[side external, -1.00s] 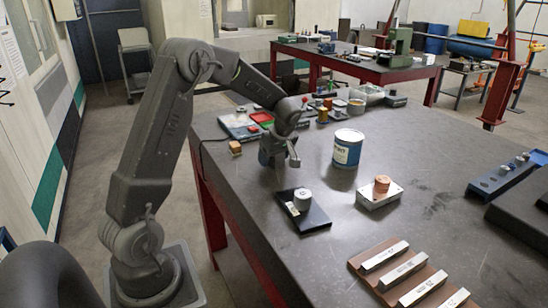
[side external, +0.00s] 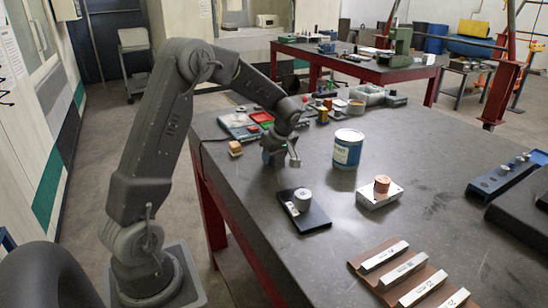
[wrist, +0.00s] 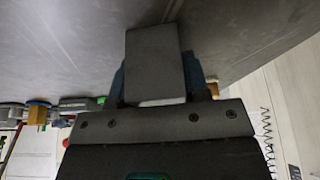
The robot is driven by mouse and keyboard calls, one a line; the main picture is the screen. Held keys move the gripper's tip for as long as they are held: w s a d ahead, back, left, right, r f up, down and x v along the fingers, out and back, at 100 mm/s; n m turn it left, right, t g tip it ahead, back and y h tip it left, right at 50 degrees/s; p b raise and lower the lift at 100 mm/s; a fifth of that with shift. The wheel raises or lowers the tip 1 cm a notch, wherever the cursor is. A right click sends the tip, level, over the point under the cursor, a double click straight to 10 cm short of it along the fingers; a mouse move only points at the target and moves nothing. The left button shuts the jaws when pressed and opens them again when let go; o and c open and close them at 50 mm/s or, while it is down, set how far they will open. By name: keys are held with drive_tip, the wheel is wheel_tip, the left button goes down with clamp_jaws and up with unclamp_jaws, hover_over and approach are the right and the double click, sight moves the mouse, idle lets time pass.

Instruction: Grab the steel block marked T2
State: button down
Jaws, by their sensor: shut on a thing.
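In the wrist view my gripper (wrist: 158,85) is shut on a plain dark grey block (wrist: 155,55), which sticks out past the fingers. No marking shows on the face I see, so I cannot tell whether it is T2. Several bright steel blocks lie in a row on a brown mat (side external: 364,278) at the front; one is the farthest steel block (side external: 384,256). Their markings are too small to read.
The blue and white tin (side external: 347,149) stands right of my gripper. A black tray (side external: 317,219) with a grey cylinder (side external: 302,199) and a metal block (side external: 378,197) under a copper cylinder (side external: 382,184) stand nearer. Small containers crowd behind.

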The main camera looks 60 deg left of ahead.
drive_tip(key=shift+r, duration=0.15)
drive_tip(key=shift+r, duration=0.1)
